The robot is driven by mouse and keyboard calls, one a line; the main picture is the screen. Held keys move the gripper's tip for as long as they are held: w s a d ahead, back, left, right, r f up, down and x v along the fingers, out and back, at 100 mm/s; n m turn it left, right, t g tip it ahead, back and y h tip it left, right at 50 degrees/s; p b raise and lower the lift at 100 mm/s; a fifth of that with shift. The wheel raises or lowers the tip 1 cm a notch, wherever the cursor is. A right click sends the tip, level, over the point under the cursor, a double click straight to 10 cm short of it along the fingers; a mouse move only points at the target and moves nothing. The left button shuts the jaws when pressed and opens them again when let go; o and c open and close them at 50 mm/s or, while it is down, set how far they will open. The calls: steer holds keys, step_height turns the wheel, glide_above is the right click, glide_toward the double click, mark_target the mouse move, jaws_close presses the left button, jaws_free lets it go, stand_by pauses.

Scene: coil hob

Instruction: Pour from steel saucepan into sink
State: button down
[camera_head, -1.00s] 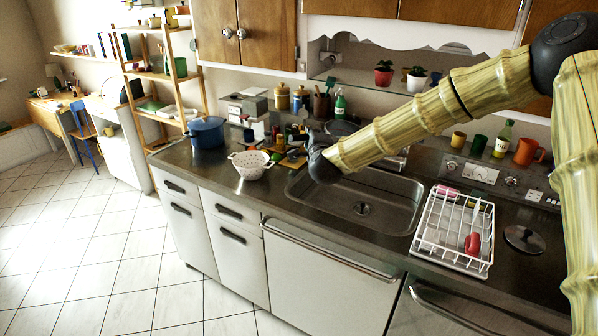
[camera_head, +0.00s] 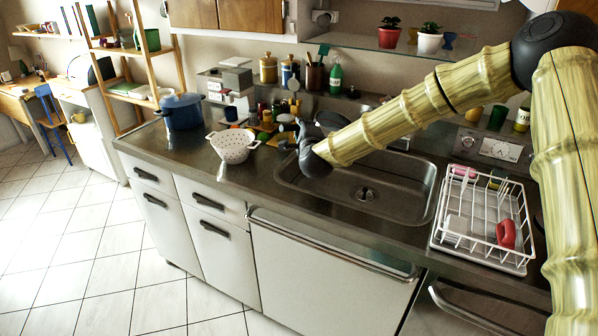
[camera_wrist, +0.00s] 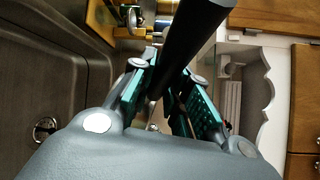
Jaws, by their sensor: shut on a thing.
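The steel sink (camera_head: 405,203) is set in the counter at the middle of the head view, with its drain showing; it also fills the left of the wrist view (camera_wrist: 75,85). My gripper (camera_head: 301,130) is over the sink's back left corner, mostly hidden by my wrist in the head view. In the wrist view its teal finger pads are closed on a thick black handle of the saucepan (camera_wrist: 190,40), which runs up out of the frame. The pan's steel body cannot be made out, so its tilt and contents cannot be told.
A white colander (camera_head: 233,146) and a blue pot (camera_head: 182,111) stand left of the sink. A white dish rack (camera_head: 480,250) with a red cup is on the right. Jars and bottles line the back, below a glass shelf (camera_head: 400,47) with potted plants.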

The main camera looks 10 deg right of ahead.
step_height(320, 180, down, 13)
steer(key=b, duration=0.8)
steer(key=d+m+b, duration=0.1)
steer(key=s+d+r+m+t+b, duration=0.1)
steer(key=b, duration=0.1)
steer(key=s+d+m+t+b, duration=0.1)
steer(key=shift+d+r, duration=0.15)
steer(key=shift+r, duration=0.1)
steer(key=shift+s+d+f+m+b, duration=0.2)
steer(key=shift+m+b, duration=0.1)
steer(key=shift+b, duration=0.2)
steer(key=shift+s+d+r+m+t+b, duration=0.2)
steer(key=shift+d+r+m+t+b, duration=0.4)
steer(key=shift+b, duration=1)
steer(key=shift+s+d+r+m+t+h+b, duration=0.2)
steer(key=shift+r+m+b, duration=0.2)
steer(key=shift+b, duration=0.5)
steer(key=shift+s+d+r+m+t+h+b, duration=0.1)
steer(key=shift+d+r+m+b, duration=0.15)
steer(key=shift+m+b, duration=0.45)
steer(key=shift+s+d+r+m+t+h+b, duration=0.3)
steer(key=shift+d+m+b, duration=0.15)
steer(key=shift+b, duration=0.9)
steer(key=shift+s+d+r+m+t+h+b, duration=0.3)
steer(key=shift+m+b, duration=0.25)
steer(key=shift+b, duration=0.75)
